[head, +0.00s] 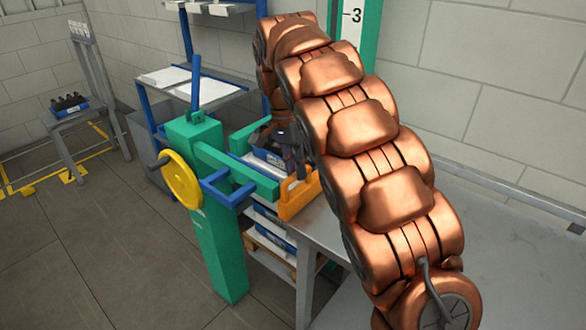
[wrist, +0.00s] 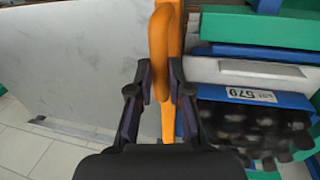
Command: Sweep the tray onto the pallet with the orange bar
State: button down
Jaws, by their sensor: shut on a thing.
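My gripper (head: 294,163) is shut on the upright handle of the orange bar (head: 300,195). In the wrist view the handle (wrist: 160,45) stands between the fingers (wrist: 160,78), and the orange bar runs behind it. A blue tray (head: 270,158) of dark bottles lies just left of the bar in the head view. In the wrist view the tray (wrist: 275,97), with a white label, is right of the bar; whether they touch is unclear. Below, blue trays (head: 275,233) sit in a stack on what looks like a wooden pallet (head: 272,260), partly hidden.
A green post (head: 215,230) with a yellow handwheel (head: 181,180) and blue brackets stands in front of the stack. A grey table (head: 430,260) lies to the right. Another bottle tray (head: 69,106) rests on a stand at far left.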

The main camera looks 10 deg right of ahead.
jog(key=shift+w+r, duration=0.2)
jog(key=shift+w, duration=0.05)
jog(key=c, duration=1.4)
grip_release()
jog(key=shift+a, duration=0.1)
jog(key=shift+c, duration=0.2)
jog(key=o, duration=0.3)
jog(key=shift+f, duration=0.15)
jog(key=shift+o, duration=0.2)
